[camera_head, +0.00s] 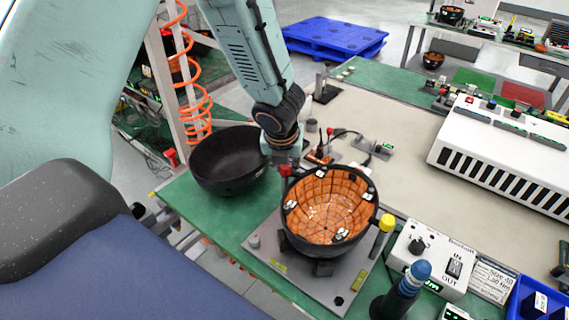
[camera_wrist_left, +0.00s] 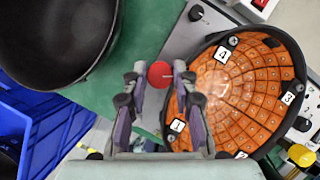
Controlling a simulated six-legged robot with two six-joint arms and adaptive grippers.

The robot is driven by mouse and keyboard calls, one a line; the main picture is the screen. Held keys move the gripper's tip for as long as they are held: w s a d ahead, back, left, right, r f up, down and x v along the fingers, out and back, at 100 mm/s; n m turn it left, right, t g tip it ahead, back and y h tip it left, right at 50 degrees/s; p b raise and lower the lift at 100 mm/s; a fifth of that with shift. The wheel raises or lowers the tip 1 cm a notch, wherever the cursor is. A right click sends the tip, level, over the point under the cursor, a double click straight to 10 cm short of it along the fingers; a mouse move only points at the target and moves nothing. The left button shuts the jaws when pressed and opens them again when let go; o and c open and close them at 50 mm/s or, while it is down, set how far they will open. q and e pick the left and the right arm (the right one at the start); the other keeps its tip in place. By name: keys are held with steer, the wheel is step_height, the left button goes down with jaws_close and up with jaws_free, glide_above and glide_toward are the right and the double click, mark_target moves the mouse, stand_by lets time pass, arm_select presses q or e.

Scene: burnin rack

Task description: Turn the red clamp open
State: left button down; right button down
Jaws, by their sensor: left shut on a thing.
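The red clamp (camera_head: 285,170) has a round red top and stands at the back left edge of the black bowl lined with orange tiles (camera_head: 330,205). In the left wrist view its red top (camera_wrist_left: 160,74) sits between the two fingertips. My left gripper (camera_head: 284,157) comes down from above and is shut on the red clamp. The gripper (camera_wrist_left: 160,80) shows purple-grey fingers on both sides of it. The tiled bowl (camera_wrist_left: 240,95) is just right of the fingers. The clamp's lower part is hidden. My right gripper is not in view.
An empty black bowl (camera_head: 228,165) stands close on the left. A control box (camera_head: 432,258) and a white slotted machine (camera_head: 505,150) lie further right. The beige mat behind has free room.

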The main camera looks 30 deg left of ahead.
arm_select(q)
steer(key=n+p, duration=0.1)
steer(key=n, duration=0.1)
steer(key=shift+d+r+n+g+y, duration=0.1)
steer(key=shift+n+g+y, duration=0.3)
steer(key=n+g+y+p, duration=0.1)
steer(key=n+p, duration=0.3)
steer(key=shift+d, duration=0.1)
steer(key=n+g+p, duration=0.1)
steer(key=n+p, duration=0.1)
steer(key=shift+w+n, duration=0.15)
steer(key=shift+n, duration=0.25)
steer(key=shift+n+g+y+p, duration=0.3)
steer(key=shift+n+g+p, duration=0.15)
steer(key=shift+n, duration=0.75)
steer(key=c, duration=1.1)
jaws_free()
steer(key=shift+o, duration=0.2)
steer(key=shift+w, duration=0.1)
